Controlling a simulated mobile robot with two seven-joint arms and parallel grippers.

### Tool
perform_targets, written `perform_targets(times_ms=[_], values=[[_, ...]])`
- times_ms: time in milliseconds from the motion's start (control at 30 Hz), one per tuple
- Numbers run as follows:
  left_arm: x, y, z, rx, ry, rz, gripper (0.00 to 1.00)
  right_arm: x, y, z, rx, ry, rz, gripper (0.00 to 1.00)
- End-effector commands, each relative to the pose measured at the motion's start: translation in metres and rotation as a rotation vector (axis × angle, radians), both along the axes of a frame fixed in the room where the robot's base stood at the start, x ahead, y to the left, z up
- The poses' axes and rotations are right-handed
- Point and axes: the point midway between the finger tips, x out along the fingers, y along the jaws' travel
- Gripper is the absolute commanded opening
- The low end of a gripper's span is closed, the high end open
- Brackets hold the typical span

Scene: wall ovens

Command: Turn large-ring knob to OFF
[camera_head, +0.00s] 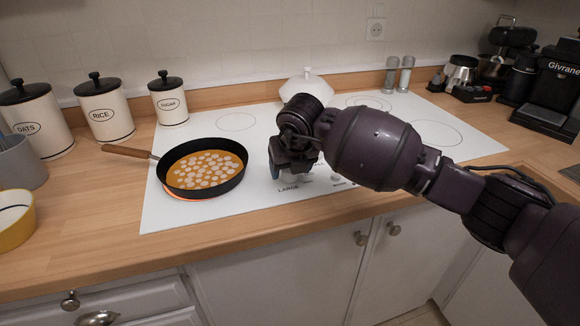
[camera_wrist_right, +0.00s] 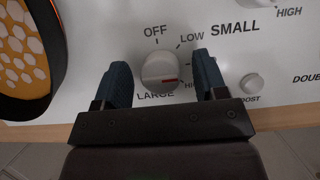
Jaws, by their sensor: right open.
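The large-ring knob (camera_wrist_right: 161,72) is white and round, with a red mark at its lower right towards HIGH. LARGE is printed below it, OFF above it and LOW at its upper right. My right gripper (camera_wrist_right: 165,75) is open, with one blue finger on each side of the knob. I cannot tell whether the fingers touch it. In the head view my right gripper (camera_head: 282,163) points down over the front of the white cooktop (camera_head: 160,215), largely hiding the knob. My left gripper is not in view.
A black pan (camera_head: 206,168) with orange food sits left of my gripper, with a red-orange glow at its front edge. A white pot (camera_head: 307,84) stands behind. A smaller knob (camera_wrist_right: 252,83) lies right of the gripper. Canisters line the back left.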

Motion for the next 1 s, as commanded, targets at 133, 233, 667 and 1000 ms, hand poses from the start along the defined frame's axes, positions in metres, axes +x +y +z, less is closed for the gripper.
perform_targets(times_ms=[133,233,667,1000], values=[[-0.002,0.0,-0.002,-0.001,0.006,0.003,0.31,0.0,0.0,0.0,0.0,0.0,0.0,0.53],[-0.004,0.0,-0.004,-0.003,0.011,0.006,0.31,0.0,0.0,0.0,0.0,0.0,0.0,0.38],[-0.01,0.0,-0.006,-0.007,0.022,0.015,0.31,0.0,-0.001,0.001,-0.001,0.0,0.034,0.17],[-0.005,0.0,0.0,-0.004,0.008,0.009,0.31,0.0,-0.001,0.001,-0.001,-0.001,0.251,0.17]])
